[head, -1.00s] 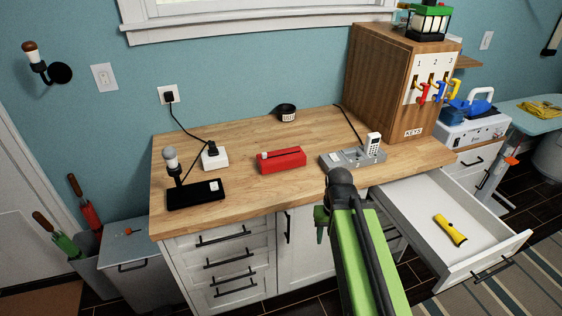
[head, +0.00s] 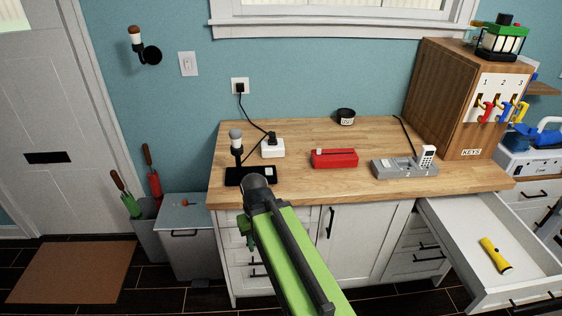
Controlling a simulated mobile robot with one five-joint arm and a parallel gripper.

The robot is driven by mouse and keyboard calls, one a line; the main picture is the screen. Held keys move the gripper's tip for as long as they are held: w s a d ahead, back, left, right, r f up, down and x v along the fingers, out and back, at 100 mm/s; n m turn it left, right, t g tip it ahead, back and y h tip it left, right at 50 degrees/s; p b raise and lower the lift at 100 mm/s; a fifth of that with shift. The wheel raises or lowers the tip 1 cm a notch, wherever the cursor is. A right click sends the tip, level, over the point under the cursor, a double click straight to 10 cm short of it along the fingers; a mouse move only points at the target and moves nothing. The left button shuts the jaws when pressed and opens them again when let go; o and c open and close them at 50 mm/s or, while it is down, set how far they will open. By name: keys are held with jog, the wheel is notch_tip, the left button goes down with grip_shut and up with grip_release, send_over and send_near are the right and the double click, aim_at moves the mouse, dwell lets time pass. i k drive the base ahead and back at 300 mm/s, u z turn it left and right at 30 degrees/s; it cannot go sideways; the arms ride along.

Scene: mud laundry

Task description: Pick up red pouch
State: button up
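The red pouch (head: 334,158) lies on the wooden countertop (head: 310,184), near its middle, with a dark line along its top. My green and black arm reaches up from the bottom of the head view, in front of the counter and left of the pouch. The end of my arm, with a bit of green at its left side, is near the counter's front edge. My gripper's fingers are hidden behind the arm, so I cannot see whether they are open or shut.
A black tray (head: 240,178) with a lamp-like item and a white plugged-in box (head: 272,148) stand left of the pouch. A grey phone base (head: 396,168) is right of it. An open drawer (head: 470,232) with a yellow flashlight (head: 494,254) juts out at the right.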

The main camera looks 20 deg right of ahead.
aim_at(332, 158)
jog(key=u, duration=0.25)
jog(key=k, duration=0.1)
jog(key=u, duration=1.95)
jog(key=k, duration=1.55)
jog(key=z, duration=1.05)
jog(key=i, duration=1)
